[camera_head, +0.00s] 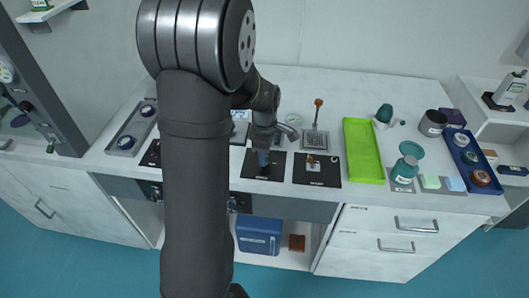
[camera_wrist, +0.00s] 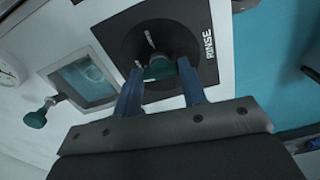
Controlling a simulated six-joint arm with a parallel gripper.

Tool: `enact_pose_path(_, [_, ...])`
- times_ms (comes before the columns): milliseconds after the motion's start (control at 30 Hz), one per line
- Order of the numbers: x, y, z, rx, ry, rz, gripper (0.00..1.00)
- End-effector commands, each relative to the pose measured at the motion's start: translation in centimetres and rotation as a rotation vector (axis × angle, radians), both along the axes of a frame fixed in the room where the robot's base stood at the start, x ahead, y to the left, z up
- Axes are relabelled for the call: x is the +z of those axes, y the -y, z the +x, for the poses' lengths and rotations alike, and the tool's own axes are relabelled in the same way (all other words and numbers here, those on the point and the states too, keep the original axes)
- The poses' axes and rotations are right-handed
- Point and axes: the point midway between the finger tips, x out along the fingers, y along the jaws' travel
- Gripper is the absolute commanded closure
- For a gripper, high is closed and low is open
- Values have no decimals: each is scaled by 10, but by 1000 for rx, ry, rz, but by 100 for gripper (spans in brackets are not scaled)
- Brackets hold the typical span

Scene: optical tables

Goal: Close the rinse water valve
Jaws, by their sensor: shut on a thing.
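The rinse valve has a dark green handle (camera_wrist: 160,68) and stands on a black plate marked RINSE (camera_wrist: 207,52) in the wrist view. My gripper (camera_wrist: 160,78) has its two blue fingers on either side of this handle and is shut on it. The fingers and handle overlap, so the exact contact is partly hidden. In the head view my gripper (camera_head: 262,158) is down over the left of two black plates (camera_head: 250,172), and the valve there is hidden behind it.
A second black plate (camera_head: 330,180) with a small reddish fitting lies just right of my gripper. A lime green tray (camera_head: 362,150) and a blue tray (camera_head: 462,150) with items are farther right. In the wrist view, another green knob (camera_wrist: 36,118) sits beside a small basin (camera_wrist: 85,80).

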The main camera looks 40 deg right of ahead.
Motion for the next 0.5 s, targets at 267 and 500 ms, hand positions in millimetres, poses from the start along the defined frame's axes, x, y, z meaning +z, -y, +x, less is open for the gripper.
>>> enact_pose_path(267, [1,0,1,102,2,-1,85])
enact_pose_path(500, [1,0,1,129,2,-1,85])
